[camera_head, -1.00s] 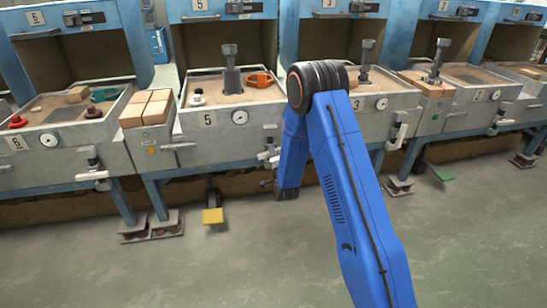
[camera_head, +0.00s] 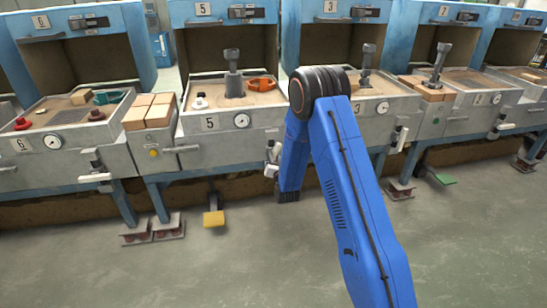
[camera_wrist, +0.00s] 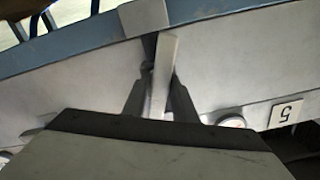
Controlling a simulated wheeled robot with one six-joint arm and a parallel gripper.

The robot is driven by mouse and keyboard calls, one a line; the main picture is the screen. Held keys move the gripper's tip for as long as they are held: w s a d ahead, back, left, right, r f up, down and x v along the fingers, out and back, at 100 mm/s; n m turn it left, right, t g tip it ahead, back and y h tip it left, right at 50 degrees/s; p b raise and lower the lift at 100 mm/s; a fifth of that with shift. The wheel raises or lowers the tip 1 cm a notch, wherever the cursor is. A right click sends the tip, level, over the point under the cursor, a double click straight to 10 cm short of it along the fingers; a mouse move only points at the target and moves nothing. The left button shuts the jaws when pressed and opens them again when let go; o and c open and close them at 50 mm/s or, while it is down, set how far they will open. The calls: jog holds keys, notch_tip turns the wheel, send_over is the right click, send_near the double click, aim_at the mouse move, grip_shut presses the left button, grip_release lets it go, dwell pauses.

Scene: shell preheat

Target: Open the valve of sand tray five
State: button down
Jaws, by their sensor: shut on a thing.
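Sand tray five (camera_head: 209,145) stands mid-left in the head view, with its "5" plate and round gauge on the front. Its pale valve lever (camera_head: 274,153) shows at the left edge of my blue arm, partly hidden and now looking steep. In the wrist view the lever (camera_wrist: 166,60) lies between the two dark fingers of my gripper (camera_wrist: 160,78), which is shut on it. The upside-down "5" plate (camera_wrist: 286,113) and the gauge (camera_wrist: 232,122) are to the right. My fingers are hidden in the head view.
Tray six (camera_head: 75,140) with its horizontal valve handle is at left, and tray three (camera_head: 385,103) is at right, partly behind my arm. A yellow pedal (camera_head: 214,218) sits low under tray five. The grey floor (camera_head: 230,275) in front is clear.

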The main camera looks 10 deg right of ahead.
jog(key=shift+f+n, duration=0.1)
jog(key=shift+n, duration=2.1)
jog(key=c, duration=1.6)
grip_release()
jog(key=shift+s, duration=0.1)
jog(key=s, duration=1.7)
jog(key=shift+s, duration=0.15)
